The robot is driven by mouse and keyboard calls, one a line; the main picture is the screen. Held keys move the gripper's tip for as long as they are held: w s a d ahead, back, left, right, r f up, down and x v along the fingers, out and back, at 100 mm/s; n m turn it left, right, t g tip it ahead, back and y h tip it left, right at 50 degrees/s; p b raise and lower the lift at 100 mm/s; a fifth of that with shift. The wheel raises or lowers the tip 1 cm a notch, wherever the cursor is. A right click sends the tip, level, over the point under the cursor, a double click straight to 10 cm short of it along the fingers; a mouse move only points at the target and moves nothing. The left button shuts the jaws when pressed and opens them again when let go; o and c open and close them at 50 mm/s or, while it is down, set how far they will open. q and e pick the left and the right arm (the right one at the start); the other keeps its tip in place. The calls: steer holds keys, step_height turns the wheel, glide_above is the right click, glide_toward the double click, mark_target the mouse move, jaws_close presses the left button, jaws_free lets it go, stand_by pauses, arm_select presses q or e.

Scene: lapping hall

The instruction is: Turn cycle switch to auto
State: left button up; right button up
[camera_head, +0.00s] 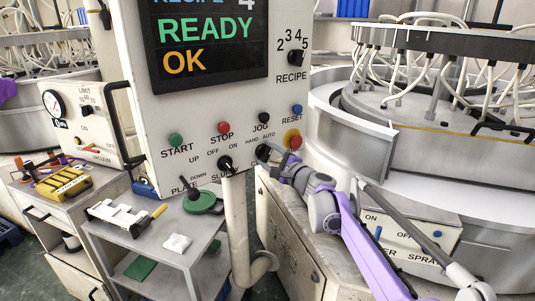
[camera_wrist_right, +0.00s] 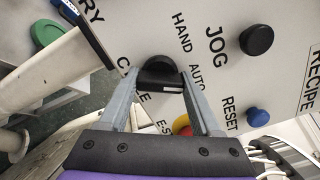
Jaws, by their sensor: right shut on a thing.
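The cycle switch is a black rotary knob (camera_wrist_right: 158,75) on the white control panel (camera_head: 190,108), with HAND and AUTO lettering beside it. My right gripper (camera_wrist_right: 163,90) is shut on the knob, with one finger on each side. A white mark on the knob's black grip faces the AUTO side in the wrist view; its exact angle is hard to tell. My right gripper also shows in the head view (camera_head: 269,153), at the panel's lower right. My left gripper is not in view.
The red emergency stop (camera_head: 293,140) sits close to the right of my gripper. The JOG button (camera_head: 264,118) and blue RESET button (camera_head: 297,109) are above. The slurry switch (camera_head: 226,163) is to the left. A cart (camera_head: 150,238) stands at lower left.

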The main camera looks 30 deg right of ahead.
stand_by(0.3)
steer(key=o, duration=1.4)
steer(key=s, duration=0.7)
steer(key=s+d, duration=0.1)
steer(key=s, duration=0.2)
steer(key=shift+s, duration=0.4)
